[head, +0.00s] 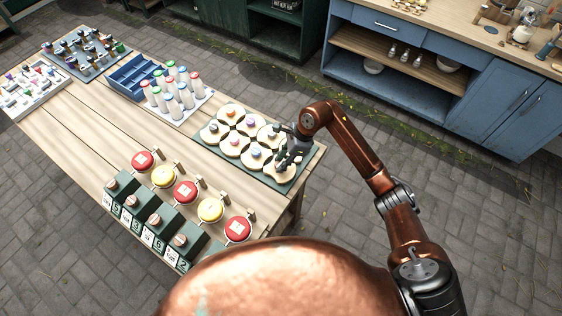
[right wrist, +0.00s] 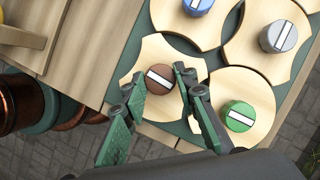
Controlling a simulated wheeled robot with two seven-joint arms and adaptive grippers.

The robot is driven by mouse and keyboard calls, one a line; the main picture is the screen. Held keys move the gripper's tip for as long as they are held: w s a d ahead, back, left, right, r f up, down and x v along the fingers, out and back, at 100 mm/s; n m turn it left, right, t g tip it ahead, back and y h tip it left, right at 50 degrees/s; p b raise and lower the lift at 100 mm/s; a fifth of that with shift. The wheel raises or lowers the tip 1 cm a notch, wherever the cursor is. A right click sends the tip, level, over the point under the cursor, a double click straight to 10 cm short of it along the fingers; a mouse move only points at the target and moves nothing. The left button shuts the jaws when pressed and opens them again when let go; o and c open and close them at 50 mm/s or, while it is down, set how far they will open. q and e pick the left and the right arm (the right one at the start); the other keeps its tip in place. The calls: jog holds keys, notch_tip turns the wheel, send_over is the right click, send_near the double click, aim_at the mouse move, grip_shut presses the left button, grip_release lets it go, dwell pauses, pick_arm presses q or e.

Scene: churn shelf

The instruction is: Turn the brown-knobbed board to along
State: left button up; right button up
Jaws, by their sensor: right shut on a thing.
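The brown-knobbed board is a pale wooden piece with curved-in sides (right wrist: 153,48), on the green base at the table's near right corner. In the right wrist view its brown knob (right wrist: 158,79) has a white stripe that slants down to the right. My right gripper (right wrist: 158,86) is shut on the brown knob, one finger on each side. In the head view the gripper (head: 284,162) covers the knob and part of the board (head: 274,174). My left gripper is not in view.
Neighbouring boards carry a green knob (right wrist: 238,116), a grey knob (right wrist: 278,36) and a blue knob (right wrist: 197,6), close around this one. Red and yellow round pieces (head: 184,192) stand at the table's front. A bottle rack (head: 190,112) stands farther left.

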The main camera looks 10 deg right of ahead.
jog(key=m, duration=0.2)
jog(key=m+t+p, duration=0.1)
jog(key=m, duration=0.1)
jog(key=shift+s+r+t+h, duration=0.1)
jog(key=shift+s+t+h, duration=0.05)
jog(key=shift+t+h, duration=0.15)
jog(key=m+t+p, duration=0.1)
jog(key=m, duration=0.2)
jog(key=m+h, duration=0.1)
jog(key=m, duration=0.1)
jog(key=shift+s+a+m+t+p, duration=0.1)
jog(key=shift+a+m+t+p, duration=0.05)
jog(key=shift+m+t+p, duration=0.25)
jog(key=m+h, duration=0.1)
jog(key=m, duration=0.2)
jog(key=shift+a+t, duration=0.15)
jog(key=shift+t, duration=0.15)
jog(key=shift+m+h, duration=0.9)
jog(key=shift+m, duration=1)
jog(key=o, duration=1.2)
jog(key=shift+c, duration=0.2)
